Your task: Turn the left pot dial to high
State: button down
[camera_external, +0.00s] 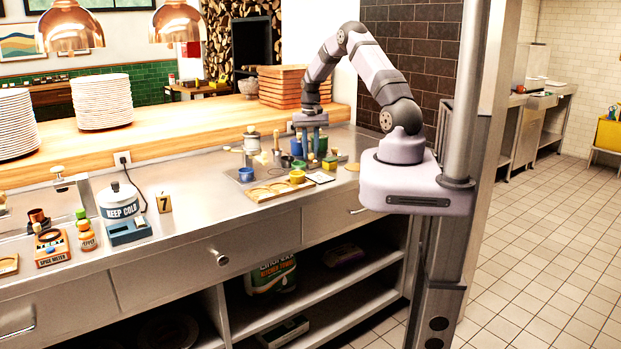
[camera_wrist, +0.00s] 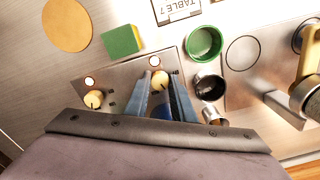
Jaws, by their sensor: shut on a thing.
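A grey metal plate (camera_wrist: 122,84) with two cream dials shows in the wrist view. One dial (camera_wrist: 161,80) sits between the blue fingertips of my gripper (camera_wrist: 160,78), which is shut on it. The other dial (camera_wrist: 94,99) stands free to its left in the picture, with a dark pointer mark. A small round light glows beside each dial. In the external view my gripper (camera_external: 314,152) points down at the back of the counter, and the dials cannot be made out there. Markings around the held dial are too small to read.
A green-and-yellow sponge (camera_wrist: 121,41), a green cup (camera_wrist: 204,43) and a dark cup (camera_wrist: 209,86) stand close to the plate. A round wooden disc (camera_wrist: 68,24) and a card reading "TABLE 7" (camera_wrist: 178,8) lie farther off.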

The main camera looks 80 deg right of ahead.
aim_at(310, 154)
jog(key=m, duration=0.4)
jog(key=shift+m, duration=0.3)
jog(key=m, duration=0.4)
dwell(0.4)
jog(key=c, duration=1.5)
grip_release()
jog(key=shift+r+b, duration=0.1)
jog(key=shift+b, duration=0.2)
jog(key=shift+r+b, duration=1.1)
jog(key=shift+r, duration=2.55)
